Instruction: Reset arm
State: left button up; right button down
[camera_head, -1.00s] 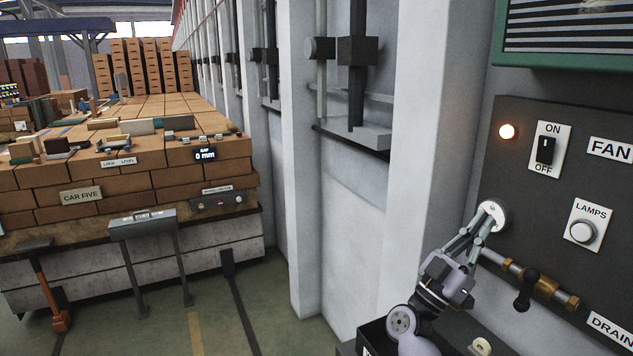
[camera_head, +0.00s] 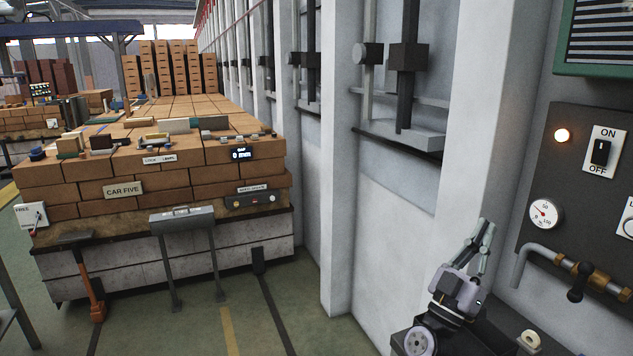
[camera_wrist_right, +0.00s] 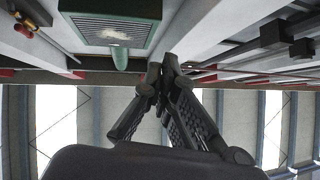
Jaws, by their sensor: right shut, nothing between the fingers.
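My right gripper (camera_head: 485,232) is at the lower right of the head view, raised and pointing up in front of the pale wall. It stands to the left of the dark control panel (camera_head: 560,190) and apart from it. In the right wrist view the fingers of the right gripper (camera_wrist_right: 163,75) come together at the tips, shut and empty. My left gripper is in neither view.
The panel carries a lit lamp, an ON/OFF switch (camera_head: 601,151), a gauge (camera_head: 544,213) and a pipe with a valve (camera_head: 577,283). A brick-loaded car (camera_head: 160,262) marked CAR FIVE stands at the left. Green floor lies open between the car and the wall.

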jog(key=a+f+n+t+y, duration=0.2)
jog(key=a+f+n+y, duration=0.5)
jog(key=y, duration=0.5)
jog(key=a+f+n+t+y, duration=0.3)
jog(key=a+f+n+y, duration=0.25)
jog(key=n+y, duration=0.5)
jog(key=s+a+f+m+g+y, duration=0.1)
jog(key=s+a+f+g+y, duration=0.1)
jog(key=s+f+g, duration=0.35)
jog(key=s+a+f+g+y, duration=0.2)
jog(key=s+f, duration=0.1)
jog(key=f, duration=0.5)
jog(key=s+d+f+m+g+h, duration=0.2)
jog(key=s+f+g, duration=0.2)
jog(key=s, duration=0.5)
jog(key=s+d+f+m+g+h, duration=0.1)
jog(key=s+d+f+m+g, duration=0.2)
jog(key=s, duration=0.6)
jog(key=s+d+f+m+g+h, duration=0.1)
jog(key=s+d+f+g+h, duration=0.1)
jog(key=s+f+g, duration=0.5)
notch_tip(320, 180, down, 24)
jog(key=s+t, duration=0.1)
jog(key=s, duration=0.2)
jog(key=s+d+f+g, duration=0.1)
jog(key=s+d+f, duration=0.1)
jog(key=s+f, duration=1.4)
jog(key=shift+s+d+f+n, duration=0.25)
jog(key=shift+f+n, duration=0.1)
jog(key=shift+f, duration=0.1)
